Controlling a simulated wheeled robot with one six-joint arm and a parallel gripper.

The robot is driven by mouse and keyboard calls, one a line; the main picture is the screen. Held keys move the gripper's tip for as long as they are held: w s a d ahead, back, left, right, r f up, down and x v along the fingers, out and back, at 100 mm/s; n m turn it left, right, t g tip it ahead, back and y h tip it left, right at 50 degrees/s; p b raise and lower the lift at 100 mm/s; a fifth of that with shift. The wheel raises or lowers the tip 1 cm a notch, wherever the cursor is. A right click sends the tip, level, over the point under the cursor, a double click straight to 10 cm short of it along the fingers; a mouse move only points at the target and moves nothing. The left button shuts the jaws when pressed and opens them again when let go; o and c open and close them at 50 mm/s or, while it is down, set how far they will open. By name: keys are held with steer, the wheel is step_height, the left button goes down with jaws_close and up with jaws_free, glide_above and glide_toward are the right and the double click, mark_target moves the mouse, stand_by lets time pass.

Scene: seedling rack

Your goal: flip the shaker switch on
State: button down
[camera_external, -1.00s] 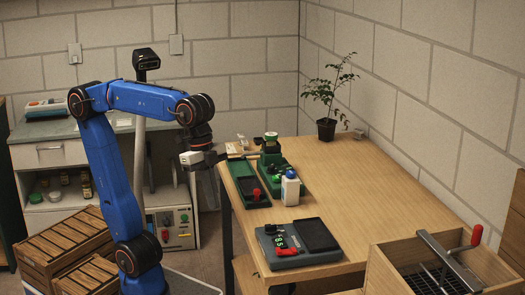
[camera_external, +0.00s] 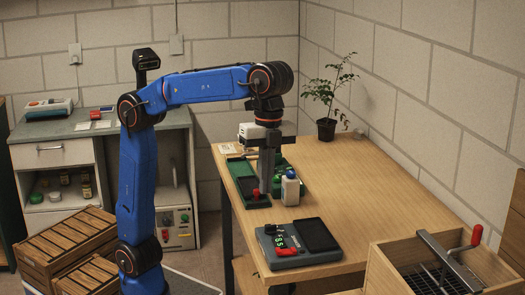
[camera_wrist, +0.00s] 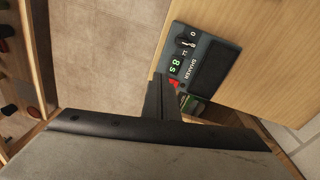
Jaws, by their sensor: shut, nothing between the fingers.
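The shaker (camera_external: 288,262) is a dark grey-blue box with a black pad, near the table's front edge. In the wrist view the shaker (camera_wrist: 189,63) shows its label, a dial and a green display reading "8s". Its red switch (camera_wrist: 174,83) shows partly beside my fingertips; I cannot tell whether it is on or off. In the external view a red part (camera_external: 285,252) shows on its front. My gripper (camera_external: 265,194) is shut and empty, pointing down over the left side of the table, behind the shaker. In the wrist view my fingers (camera_wrist: 158,76) appear close to the switch.
A green tray with a red knob (camera_external: 256,193) stands close to my fingers, partly hidden by them. A white bottle with a blue cap (camera_external: 290,189) stands just right. A potted plant (camera_external: 326,129) is at the back. A wooden box (camera_external: 400,275) stands front right. The table's right middle is clear.

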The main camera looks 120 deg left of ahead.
steer(key=r+m+g, duration=0.1)
steer(key=m, duration=0.1)
glide_above(278, 250)
steer(key=w+a, duration=0.2)
steer(key=shift+s, duration=0.1)
steer(key=f, duration=0.4)
steer(key=s+d+f, duration=0.1)
steer(key=f, duration=0.8)
steer(key=shift+s+d+f, duration=0.2)
steer(key=shift+f, duration=0.2)
